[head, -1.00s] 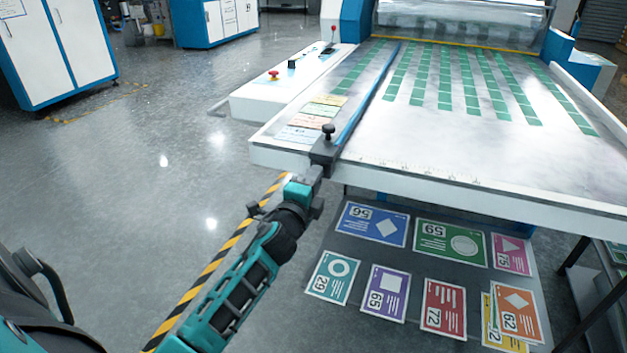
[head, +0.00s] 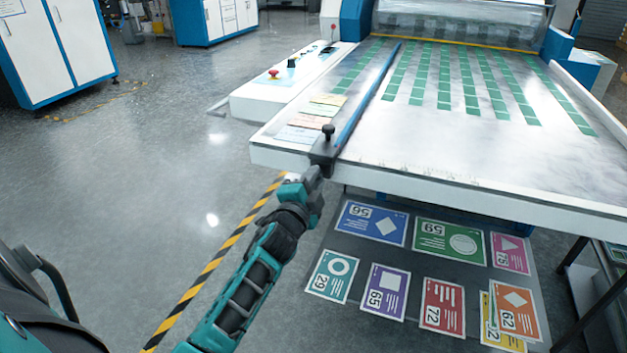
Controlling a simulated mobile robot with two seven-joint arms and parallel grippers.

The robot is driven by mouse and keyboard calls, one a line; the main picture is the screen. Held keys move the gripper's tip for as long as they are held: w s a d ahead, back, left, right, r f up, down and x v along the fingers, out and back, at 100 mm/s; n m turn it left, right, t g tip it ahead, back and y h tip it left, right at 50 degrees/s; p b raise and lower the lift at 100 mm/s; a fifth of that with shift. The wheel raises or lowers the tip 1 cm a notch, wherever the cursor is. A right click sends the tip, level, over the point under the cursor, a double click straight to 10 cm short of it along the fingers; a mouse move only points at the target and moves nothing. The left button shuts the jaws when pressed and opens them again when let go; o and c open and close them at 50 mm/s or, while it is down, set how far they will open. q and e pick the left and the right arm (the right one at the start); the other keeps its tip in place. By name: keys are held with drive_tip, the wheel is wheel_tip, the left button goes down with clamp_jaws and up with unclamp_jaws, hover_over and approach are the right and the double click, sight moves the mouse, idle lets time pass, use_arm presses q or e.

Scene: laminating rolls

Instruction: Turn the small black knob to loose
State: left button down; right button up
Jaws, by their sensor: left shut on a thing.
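A black clamp block (head: 323,152) sits on the table's front edge, at the near end of a long blue bar (head: 368,98). An upright black knob (head: 327,132) stands on top of the block, clear of my fingers. My left gripper (head: 314,174) reaches up from below to the front of this block. It is shut on a small black part there, which looks like the small black knob; fingers and wrist hide most of it, so its turned position cannot be told. My right gripper is out of view.
The white machine table (head: 480,150) carries rows of green patches. A console (head: 262,95) with a red button and black knob is at its left. Numbered cards (head: 372,222) lie on a shelf below. Grey floor (head: 120,200) is open at left.

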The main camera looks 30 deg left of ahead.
use_arm(q)
drive_tip(key=c, duration=1)
unclamp_jaws()
drive_tip(key=shift+s, duration=0.1)
drive_tip(key=v, duration=1.2)
drive_tip(key=shift+s+d+p, duration=0.15)
drive_tip(key=shift+s+p, duration=0.25)
drive_tip(key=shift+f, duration=0.1)
